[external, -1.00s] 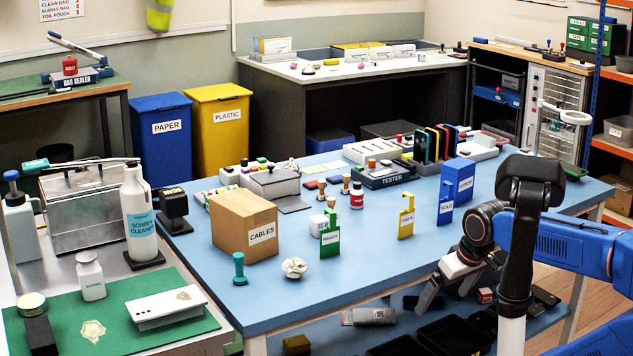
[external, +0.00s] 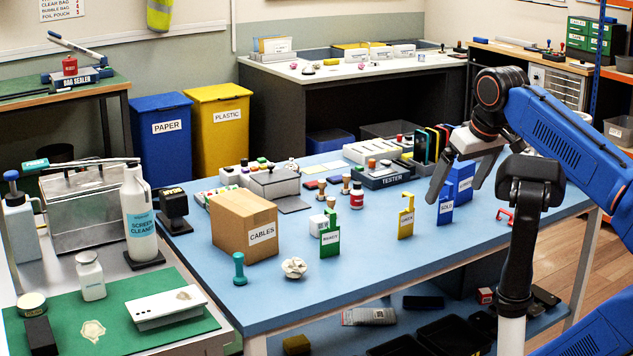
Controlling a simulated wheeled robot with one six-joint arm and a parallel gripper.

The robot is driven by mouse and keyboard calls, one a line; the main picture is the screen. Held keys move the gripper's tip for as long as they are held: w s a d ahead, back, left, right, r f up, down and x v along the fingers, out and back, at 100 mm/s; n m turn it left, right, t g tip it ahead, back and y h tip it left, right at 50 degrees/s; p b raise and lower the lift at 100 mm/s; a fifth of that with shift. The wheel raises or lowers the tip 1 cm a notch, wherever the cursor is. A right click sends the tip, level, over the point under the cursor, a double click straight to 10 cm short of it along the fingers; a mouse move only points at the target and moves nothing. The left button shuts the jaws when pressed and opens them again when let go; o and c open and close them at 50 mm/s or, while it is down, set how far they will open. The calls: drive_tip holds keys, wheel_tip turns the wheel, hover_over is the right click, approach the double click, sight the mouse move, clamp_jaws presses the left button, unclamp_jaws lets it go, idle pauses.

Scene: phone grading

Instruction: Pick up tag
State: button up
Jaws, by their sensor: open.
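Three hooked tags stand upright on the blue table (external: 350,290): a green tag (external: 329,240), a yellow tag (external: 406,222) and a blue tag (external: 446,208), each with a white label. My gripper (external: 456,193) is open, its two grey fingers pointing down over the blue tag. One finger is left of the tag and the other right. They look empty. I cannot tell from this view how far above or in front of the tag they are.
A blue labelled box (external: 463,176) stands just behind the blue tag. A red handle-like thing (external: 506,216) lies to the right. The tester (external: 385,177) with a phone rack is further back. A cardboard cables box (external: 244,226) stands left. The table's front middle is clear.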

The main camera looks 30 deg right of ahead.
drive_tip(key=m+g+h, duration=0.1)
drive_tip(key=m+h, duration=0.3)
drive_tip(key=m, duration=1.1)
hover_over(516, 222)
drive_tip(key=s+a, duration=0.6)
wheel_tip(516, 222, down, 5)
drive_tip(key=x, duration=1.7)
drive_tip(key=shift+s+a+f, duration=0.1)
drive_tip(key=shift+a+f, duration=0.15)
drive_tip(key=shift+f, duration=0.1)
drive_tip(key=c, duration=0.8)
drive_tip(key=shift+o, duration=0.2)
wheel_tip(516, 222, up, 10)
